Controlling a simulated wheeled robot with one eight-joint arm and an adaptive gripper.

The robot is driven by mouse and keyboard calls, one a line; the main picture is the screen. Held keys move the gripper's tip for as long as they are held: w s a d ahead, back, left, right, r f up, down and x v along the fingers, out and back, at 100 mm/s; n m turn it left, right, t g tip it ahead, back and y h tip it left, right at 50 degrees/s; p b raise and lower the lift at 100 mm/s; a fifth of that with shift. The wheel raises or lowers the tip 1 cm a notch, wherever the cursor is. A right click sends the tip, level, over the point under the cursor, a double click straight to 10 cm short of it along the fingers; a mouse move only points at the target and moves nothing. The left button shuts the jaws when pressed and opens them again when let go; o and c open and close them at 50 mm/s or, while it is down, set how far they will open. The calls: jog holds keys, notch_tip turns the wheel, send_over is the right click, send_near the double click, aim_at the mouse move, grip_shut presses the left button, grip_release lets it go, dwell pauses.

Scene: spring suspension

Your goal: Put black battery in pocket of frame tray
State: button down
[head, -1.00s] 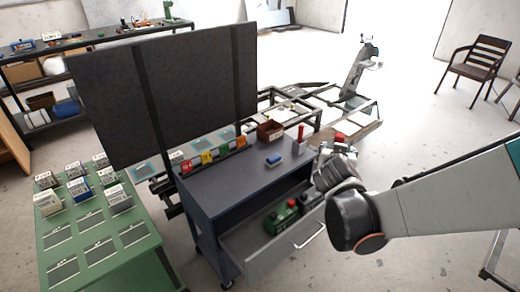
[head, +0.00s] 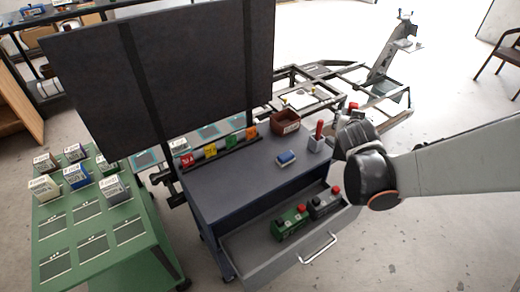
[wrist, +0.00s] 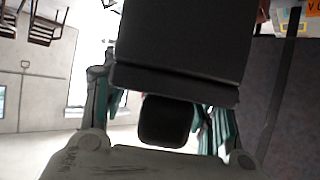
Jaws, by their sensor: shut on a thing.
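In the wrist view a large black block, the black battery (wrist: 185,40), fills the top middle between my gripper's (wrist: 160,95) teal-lined fingers. My gripper is shut on it. In the head view my gripper (head: 348,121) is at the right end of the workbench, mostly hidden behind my wrist. A red cap shows just above it; the rest of the held battery is hidden there. Behind it stands a metal frame (head: 293,75) with open bars and flat panels. My arm hides part of it, and I cannot make out the pocket.
The workbench (head: 235,175) carries a brown box (head: 285,121), a blue block (head: 286,158) and a red-handled item (head: 318,136). Its open drawer (head: 262,252) holds a green battery (head: 290,223) and a dark grey one (head: 324,203). A green table (head: 85,235) stands left. A large dark panel (head: 190,70) rises behind.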

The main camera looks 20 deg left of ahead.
jog(key=w+a+f+n+g+y, duration=0.1)
jog(key=w+a+n+y, duration=0.15)
jog(key=a, duration=1.15)
jog(key=w+a+f+n+y, duration=0.1)
jog(key=a+n+y, duration=0.25)
jog(key=a, duration=1.05)
jog(key=f+b, duration=0.3)
jog(key=f, duration=0.7)
jog(key=f+b, duration=0.4)
jog(key=f, duration=0.6)
jog(key=shift+w+d, duration=0.15)
jog(key=shift+d, duration=0.05)
jog(key=shift+f, duration=0.1)
jog(key=c, duration=0.8)
grip_release()
jog(key=shift+f, duration=0.1)
jog(key=shift+o, duration=0.9)
